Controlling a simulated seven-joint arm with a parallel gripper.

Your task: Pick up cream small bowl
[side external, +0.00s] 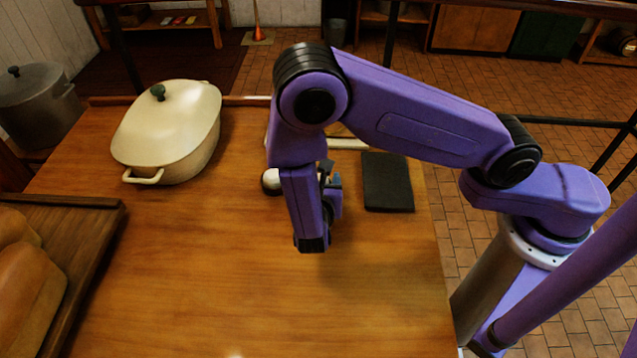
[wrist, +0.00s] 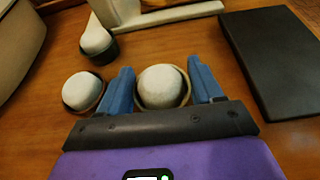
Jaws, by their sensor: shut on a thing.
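In the wrist view the cream small bowl (wrist: 142,99) sits between the two blue fingers of my gripper (wrist: 163,84). A pale rounded thing fills its middle, so mostly its rim shows. My gripper is shut on the bowl. Whether the bowl touches the table or is just above it, I cannot tell. In the side view my gripper (side external: 328,173) is low over the table, and my arm hides the held bowl.
A similar dark-rimmed round thing with a white top (wrist: 82,90) lies close left of my fingers. A white-topped shaker-like thing (wrist: 96,38) is behind it. A black slab (side external: 387,182) lies right. A cream lidded pot (side external: 168,130) stands left.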

